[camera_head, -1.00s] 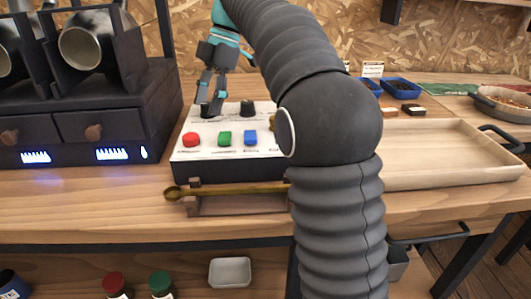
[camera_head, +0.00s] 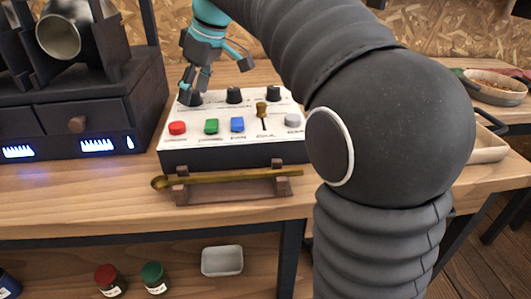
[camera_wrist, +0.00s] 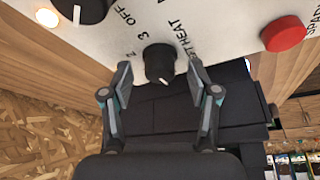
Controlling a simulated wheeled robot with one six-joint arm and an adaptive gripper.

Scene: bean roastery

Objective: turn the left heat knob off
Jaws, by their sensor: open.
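The white control panel (camera_head: 220,112) stands on the bench with a row of black knobs along its back edge. The left heat knob (camera_wrist: 160,62) is black and round, with a white pointer mark on the side nearest my gripper in the wrist view. Print beside it includes "HEAT". It also shows in the head view (camera_head: 194,100), partly behind the fingers. My gripper (camera_wrist: 160,78) is open, with one finger on each side of this knob and a visible gap to both. In the head view my gripper (camera_head: 192,88) is at the panel's back left.
Another black knob (camera_head: 234,95) stands to the right. In front are a red button (camera_head: 177,128), a green one (camera_head: 211,126), a blue one (camera_head: 237,124) and a brass lever (camera_head: 262,110). The dark roaster (camera_head: 75,118) stands close on the left. A brass scoop (camera_head: 230,178) lies in front.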

